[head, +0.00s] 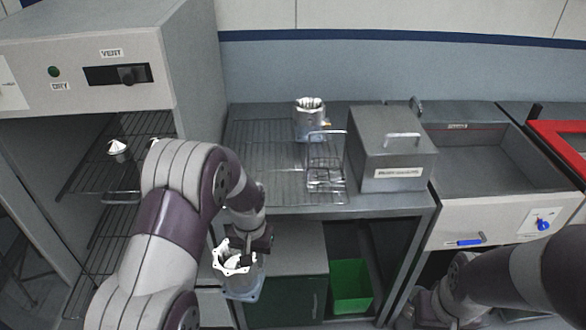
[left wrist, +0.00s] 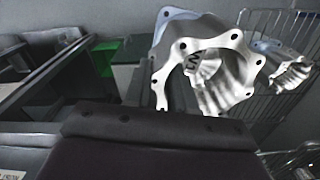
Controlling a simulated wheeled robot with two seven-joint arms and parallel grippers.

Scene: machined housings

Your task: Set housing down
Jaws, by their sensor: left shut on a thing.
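My left gripper (head: 256,240) is shut on a grey metal housing (head: 241,287) with a bright, scalloped open rim. It holds the housing in the air in front of the bench, lower in the picture than the bench top. In the left wrist view the held housing (left wrist: 205,75) shows its flange with bolt holes, beyond the dark gripper body; the fingertips are hidden. A second housing (head: 310,122) stands on the bench at the back, and it also shows in the left wrist view (left wrist: 285,70). My right arm is at lower right; its finger state is unclear.
A wire rack (head: 262,165) covers the bench's left part, with bare room on it. An open oven (head: 85,75) holds a small part (head: 118,152). A green bin (head: 350,285) is below.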

